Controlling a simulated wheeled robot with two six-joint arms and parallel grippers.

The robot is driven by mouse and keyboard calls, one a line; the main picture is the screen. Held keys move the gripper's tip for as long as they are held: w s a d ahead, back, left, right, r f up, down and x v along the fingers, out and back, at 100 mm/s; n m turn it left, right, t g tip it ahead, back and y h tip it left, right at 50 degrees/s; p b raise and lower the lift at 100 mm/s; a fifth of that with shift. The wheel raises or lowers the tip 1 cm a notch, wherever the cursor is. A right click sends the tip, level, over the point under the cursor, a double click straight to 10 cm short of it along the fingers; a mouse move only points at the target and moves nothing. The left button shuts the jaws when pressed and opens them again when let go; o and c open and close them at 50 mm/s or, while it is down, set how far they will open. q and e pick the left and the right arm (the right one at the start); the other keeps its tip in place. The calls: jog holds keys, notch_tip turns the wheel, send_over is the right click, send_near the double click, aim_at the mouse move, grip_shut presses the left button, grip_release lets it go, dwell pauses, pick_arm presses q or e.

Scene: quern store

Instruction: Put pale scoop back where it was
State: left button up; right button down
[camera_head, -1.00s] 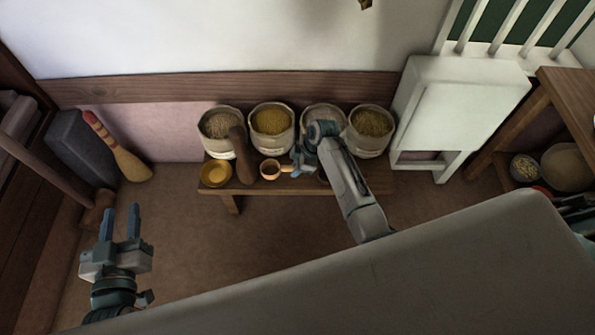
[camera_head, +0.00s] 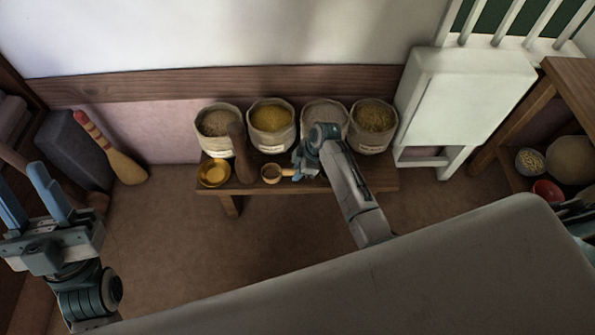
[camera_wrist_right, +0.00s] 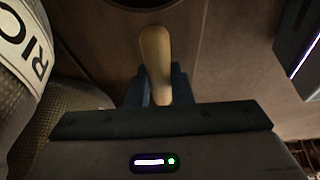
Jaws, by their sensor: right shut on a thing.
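The pale scoop (camera_head: 271,173) is at the front of the low wooden bench (camera_head: 330,184), its cup to the left and its handle to the right. I cannot tell if it rests on the bench or hangs just above it. My right gripper (camera_head: 296,173) is shut on the handle, which shows pale and upright between the fingers in the right wrist view (camera_wrist_right: 155,62). My left gripper (camera_head: 27,188) is open and empty at the far left, well away from the bench.
Several grain sacks (camera_head: 271,121) stand along the back of the bench. A dark upright wooden piece (camera_head: 242,158) and a yellow bowl (camera_head: 213,173) are left of the scoop. A white cabinet (camera_head: 462,100) stands right of the bench. Floor in front is clear.

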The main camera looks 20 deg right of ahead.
dwell(0.3)
jog(key=c, duration=1.7)
grip_release()
jog(key=shift+f, duration=0.15)
jog(key=o, duration=0.4)
